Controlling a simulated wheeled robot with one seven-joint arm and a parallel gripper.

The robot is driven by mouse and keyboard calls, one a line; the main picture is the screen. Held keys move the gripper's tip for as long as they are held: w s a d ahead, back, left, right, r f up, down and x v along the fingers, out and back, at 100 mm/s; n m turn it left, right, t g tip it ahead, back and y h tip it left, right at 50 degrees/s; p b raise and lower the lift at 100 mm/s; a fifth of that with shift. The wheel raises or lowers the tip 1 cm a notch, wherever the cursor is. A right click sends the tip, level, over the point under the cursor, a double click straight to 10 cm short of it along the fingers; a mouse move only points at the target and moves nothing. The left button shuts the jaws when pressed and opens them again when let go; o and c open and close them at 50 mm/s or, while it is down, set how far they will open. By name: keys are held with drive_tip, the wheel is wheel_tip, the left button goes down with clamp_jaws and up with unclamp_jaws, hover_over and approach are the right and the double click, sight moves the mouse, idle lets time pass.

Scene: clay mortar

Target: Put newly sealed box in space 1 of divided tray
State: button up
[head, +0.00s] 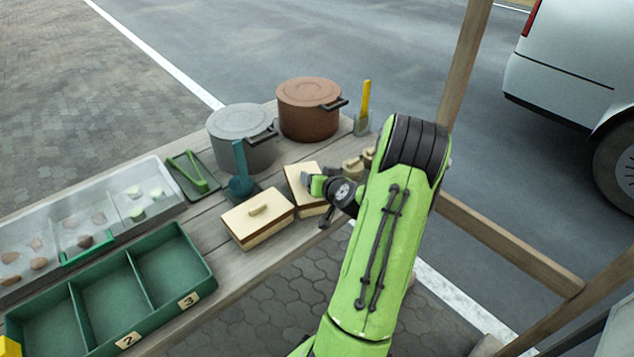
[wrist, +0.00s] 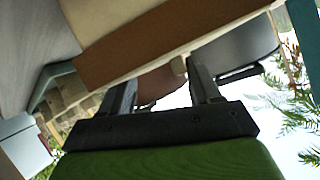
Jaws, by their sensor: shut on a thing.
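Two cream boxes with lids sit side by side at the table's front edge: the left box (head: 258,218) with a handle on its lid, and the right box (head: 298,180), partly hidden by my gripper. My gripper (head: 318,182) is at the right box, shut on it; whether the box is lifted is unclear. In the wrist view, my gripper's fingers (wrist: 163,97) reach toward a brown box side (wrist: 160,42); the exact grip point is unclear. The green divided tray (head: 205,272) is at lower left. Labels 2 and 3 show; the leftmost space (head: 40,325) looks empty, its label out of view.
A grey pot (head: 240,125) and a brown pot (head: 308,112) stand behind the boxes. A wooden post (head: 465,60) rises at right.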

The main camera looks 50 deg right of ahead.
drive_tip(key=o, duration=1.6)
drive_tip(key=shift+c, duration=0.2)
